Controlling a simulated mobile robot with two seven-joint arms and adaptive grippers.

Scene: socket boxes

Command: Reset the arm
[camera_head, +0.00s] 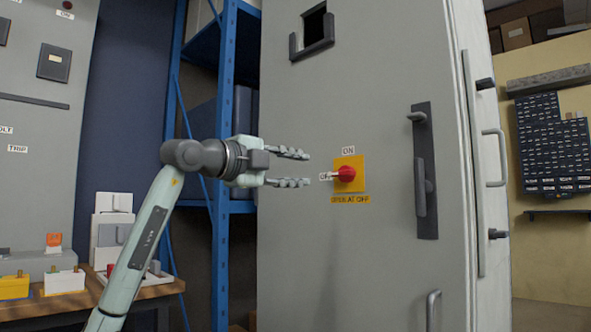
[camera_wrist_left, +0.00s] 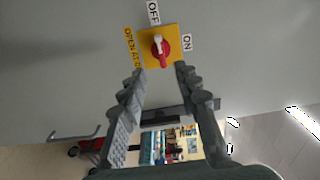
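My left gripper (camera_head: 298,168) is open and empty, reaching in from the left in front of a grey cabinet. Its fingers point at a red rotary switch (camera_head: 344,174) on a yellow plate (camera_head: 349,164), and a gap shows between fingertips and knob. In the left wrist view the switch (camera_wrist_left: 160,47) sits just beyond and between the two spread fingers (camera_wrist_left: 163,82). Labels ON and OFF stand by the plate; the knob's handle points toward OFF. My right gripper is in neither view.
The cabinet door (camera_head: 300,260) has a long dark handle (camera_head: 424,170) right of the switch. Blue shelving (camera_head: 222,100) stands behind my arm. A wooden table (camera_head: 90,295) with small devices is at the lower left. A dark panel (camera_head: 553,145) hangs on the right wall.

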